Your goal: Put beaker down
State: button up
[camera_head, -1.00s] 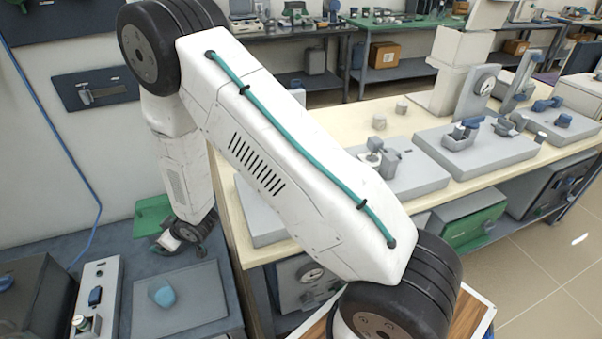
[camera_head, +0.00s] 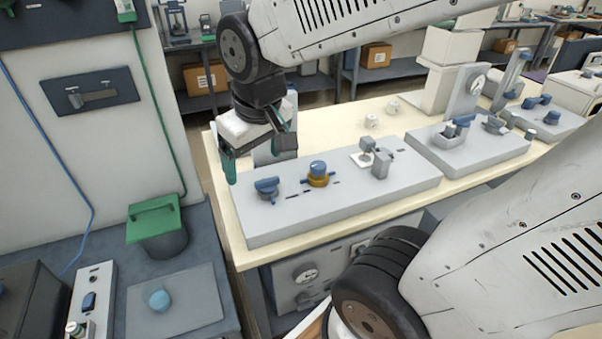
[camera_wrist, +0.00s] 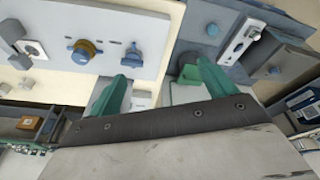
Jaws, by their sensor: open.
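My gripper (camera_head: 258,155) is open, with green-tipped fingers. In the head view it is above the left end of a grey panel on the cream table. The wrist view shows the two fingertips (camera_wrist: 160,85) apart, with no object seen held between them. No clear glass beaker shows in either view.
The grey panel (camera_head: 340,205) carries blue and brass knobs and small fittings. A panel with knobs also shows in the wrist view (camera_wrist: 110,50). The left bench holds a flat grey plate (camera_head: 190,308) with a blue knob. The cream table (camera_head: 325,143) has bare room behind the panel.

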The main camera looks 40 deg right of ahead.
jog(key=s+r+g, duration=0.1)
jog(key=s+r, duration=0.1)
jog(key=s, duration=0.9)
jog(key=shift+d+m+g, duration=0.3)
jog(key=shift+d+m, duration=0.1)
dwell(0.3)
